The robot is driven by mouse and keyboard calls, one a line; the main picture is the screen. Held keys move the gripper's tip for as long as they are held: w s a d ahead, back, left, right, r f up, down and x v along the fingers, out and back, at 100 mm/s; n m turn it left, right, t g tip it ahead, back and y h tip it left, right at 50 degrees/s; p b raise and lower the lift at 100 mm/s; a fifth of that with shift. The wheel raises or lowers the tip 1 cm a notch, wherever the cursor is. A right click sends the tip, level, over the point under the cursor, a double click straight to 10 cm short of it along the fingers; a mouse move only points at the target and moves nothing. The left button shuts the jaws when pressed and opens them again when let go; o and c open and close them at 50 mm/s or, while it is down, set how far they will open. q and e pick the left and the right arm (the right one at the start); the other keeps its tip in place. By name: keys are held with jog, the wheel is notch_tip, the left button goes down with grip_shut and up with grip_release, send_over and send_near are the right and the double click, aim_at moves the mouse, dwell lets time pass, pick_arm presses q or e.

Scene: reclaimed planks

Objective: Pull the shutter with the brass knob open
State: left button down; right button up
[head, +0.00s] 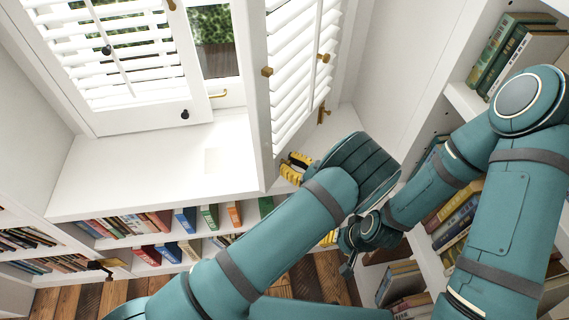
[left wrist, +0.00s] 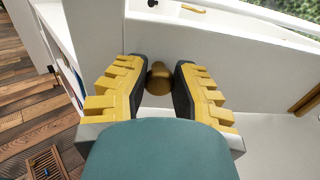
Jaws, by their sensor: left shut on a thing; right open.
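The white louvred shutter on the right (head: 256,110) stands swung out from the window at a steep angle, its edge towards the head camera. My left gripper (head: 287,167) is at its lower end, partly hidden by the shutter and my arm. In the left wrist view the yellow-toothed fingers (left wrist: 157,88) are shut on a round brass knob (left wrist: 159,77) on a white panel. The held knob is hidden in the head view. My right gripper (head: 352,255) is open and empty, low beside the right bookshelf.
The left shutter (head: 130,85) has a black knob (head: 185,114) and stands over the white sill (head: 130,165). Low bookshelves run under the sill. A tall bookcase (head: 465,100) is close on the right. The plank floor (head: 310,280) shows below.

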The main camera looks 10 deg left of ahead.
pick_arm(q)
jog(key=shift+w+v, duration=0.2)
jog(key=shift+v, duration=1.1)
jog(key=shift+d, duration=0.1)
jog(key=c, duration=0.7)
grip_release()
jog(key=shift+c, duration=0.2)
jog(key=shift+r, duration=0.1)
notch_tip(320, 180, up, 10)
